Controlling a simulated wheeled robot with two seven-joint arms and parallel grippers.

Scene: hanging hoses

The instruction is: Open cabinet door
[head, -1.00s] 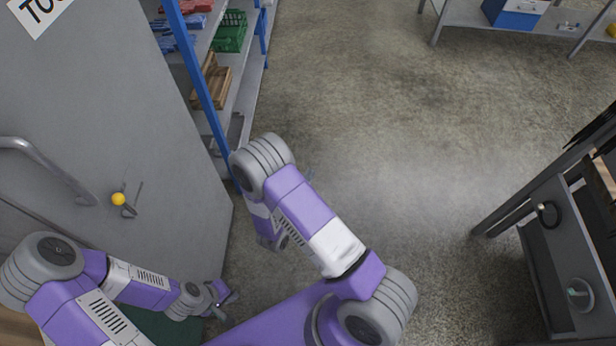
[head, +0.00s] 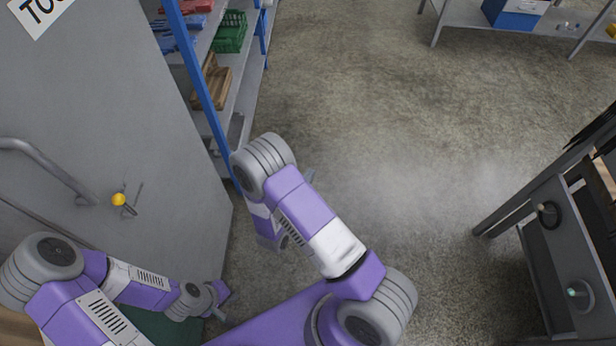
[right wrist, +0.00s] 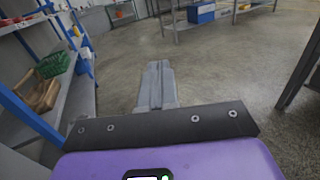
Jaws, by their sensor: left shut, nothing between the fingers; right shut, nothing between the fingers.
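The grey cabinet door (head: 90,100) fills the left of the head view, with part of a lettered sign (head: 42,10) at its top. It has a curved metal bar handle (head: 50,165) and a small latch with a yellow knob (head: 119,199). My left gripper (head: 220,300) is low, below and right of the knob, apart from the handle. It is shut and empty. My right gripper is partly hidden behind its arm in the head view (head: 308,176). In the right wrist view (right wrist: 157,75) its fingers are together, with nothing between them, over open floor.
A blue-posted shelf (head: 210,100) holding a green crate (head: 230,32) and wooden pieces (head: 212,85) stands just right of the door. A dark workbench with round-handled fronts (head: 560,250) is at right. A table with a blue box (head: 512,14) stands far back. Middle floor is clear.

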